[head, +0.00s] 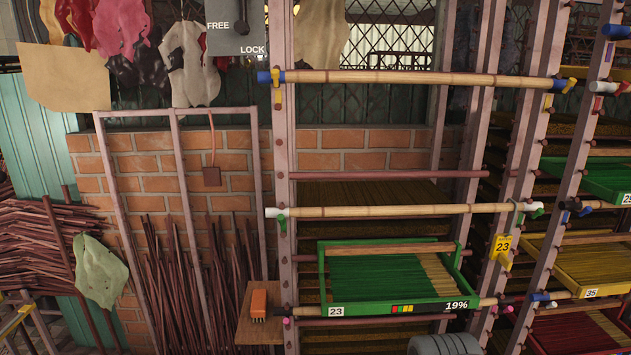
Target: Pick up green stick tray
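A green stick tray (368,309) sits in the wooden rack at the centre right, below the middle bamboo pole. A second green tray (569,182), partly cut off by the right edge, sits higher in the rack on the right and also holds sticks. My gripper is not visible. A grey ribbed rounded part (445,345) shows at the bottom edge, and I cannot tell what it is.
Bamboo poles (420,79) (400,210) cross the rack above the central tray. A yellow tray (548,274) and a red tray (545,332) are at right. A small wooden shelf (246,328) holds an orange block (265,301).

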